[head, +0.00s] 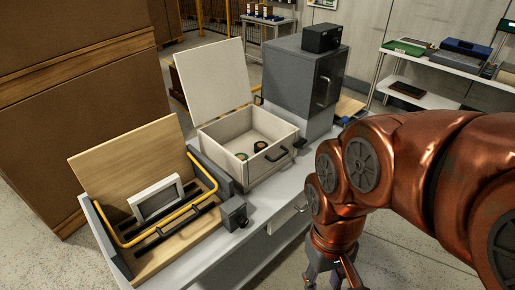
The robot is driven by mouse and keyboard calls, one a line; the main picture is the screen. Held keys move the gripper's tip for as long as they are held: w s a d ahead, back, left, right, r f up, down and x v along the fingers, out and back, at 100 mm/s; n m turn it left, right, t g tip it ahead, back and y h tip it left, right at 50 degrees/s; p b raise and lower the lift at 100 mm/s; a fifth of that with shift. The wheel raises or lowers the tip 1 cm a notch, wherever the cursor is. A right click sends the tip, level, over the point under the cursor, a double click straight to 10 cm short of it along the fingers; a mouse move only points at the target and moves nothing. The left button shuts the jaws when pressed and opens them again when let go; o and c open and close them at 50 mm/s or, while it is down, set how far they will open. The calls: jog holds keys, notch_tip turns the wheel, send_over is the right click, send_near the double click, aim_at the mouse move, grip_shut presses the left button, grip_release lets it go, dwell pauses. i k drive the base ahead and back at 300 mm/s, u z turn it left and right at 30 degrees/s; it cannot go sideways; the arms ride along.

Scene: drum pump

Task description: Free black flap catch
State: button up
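I cannot tell for sure which part is the black flap catch. A black handle-like piece (277,154) sits at the front of the open cream box (232,166). Dark bars (176,223) lie by a yellow tubular rail (125,241) on the wooden unit at the left. A small dark grey box with a knob (235,213) stands between the unit and the cream box. My gripper (334,282) hangs at the bottom edge, right of the bench and apart from these things. Its fingertips are cut off, so its opening is unclear.
The cream box's lid (212,77) stands raised, and small round items lie inside. A grey cabinet (303,85) with a black box (322,38) on top stands behind. Tall brown cartons (75,110) block the left. A shelf rack (425,97) is at the right.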

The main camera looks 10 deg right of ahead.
aim_at(298, 144)
jog(key=z, duration=0.55)
jog(key=k, duration=1.25)
jog(key=u, duration=0.2)
jog(key=i, duration=0.6)
jog(key=u, duration=0.6)
jog(key=i, duration=0.85)
jog(key=z, duration=0.3)
